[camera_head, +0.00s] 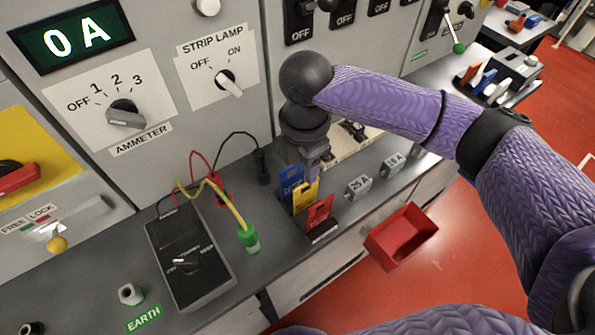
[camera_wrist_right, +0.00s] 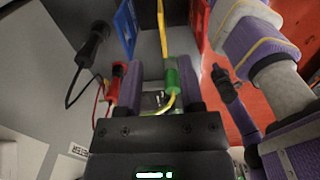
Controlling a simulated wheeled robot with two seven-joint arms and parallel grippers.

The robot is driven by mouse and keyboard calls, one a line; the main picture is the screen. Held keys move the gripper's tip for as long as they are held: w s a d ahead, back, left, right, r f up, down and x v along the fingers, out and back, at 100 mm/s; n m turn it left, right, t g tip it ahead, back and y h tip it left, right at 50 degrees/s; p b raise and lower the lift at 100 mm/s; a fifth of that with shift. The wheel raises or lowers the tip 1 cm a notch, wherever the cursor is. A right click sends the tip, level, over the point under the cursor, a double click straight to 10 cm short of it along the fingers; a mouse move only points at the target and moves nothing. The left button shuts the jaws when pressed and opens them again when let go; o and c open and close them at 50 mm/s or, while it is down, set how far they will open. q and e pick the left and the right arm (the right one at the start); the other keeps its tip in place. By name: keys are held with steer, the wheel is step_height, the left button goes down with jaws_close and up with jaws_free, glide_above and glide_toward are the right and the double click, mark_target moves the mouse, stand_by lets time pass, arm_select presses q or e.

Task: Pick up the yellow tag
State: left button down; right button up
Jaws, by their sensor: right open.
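The yellow tag (camera_head: 306,194) stands upright in a small rack on the grey bench, between the blue tag (camera_head: 290,178) and the red tag (camera_head: 320,214). My right gripper (camera_head: 308,168) points down just above the tags and hides part of their upper edges. In the right wrist view its two fingers (camera_wrist_right: 157,80) are apart, with nothing seen held between them. The yellow tag shows there as a thin strip (camera_wrist_right: 163,28) beyond the fingertips, with the blue tag (camera_wrist_right: 125,28) to its left. I cannot tell whether the fingers touch the yellow tag. My left gripper is not seen.
A green plug (camera_head: 249,238) on a yellow cable and a black meter box (camera_head: 188,258) stand left of the tags. A red bin (camera_head: 401,237) is at the bench front. The switch panel rises behind.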

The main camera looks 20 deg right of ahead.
mark_target(304, 193)
steer(key=f+b, duration=0.1)
steer(key=f, duration=0.3)
steer(key=f+b, duration=0.2)
steer(key=f, duration=0.3)
steer(key=shift+s+f, duration=0.2)
steer(key=shift+f, duration=0.25)
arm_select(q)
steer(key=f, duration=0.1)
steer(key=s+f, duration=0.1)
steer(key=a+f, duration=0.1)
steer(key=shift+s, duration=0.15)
arm_select(e)
steer(key=shift+r, duration=0.1)
jaws_close()
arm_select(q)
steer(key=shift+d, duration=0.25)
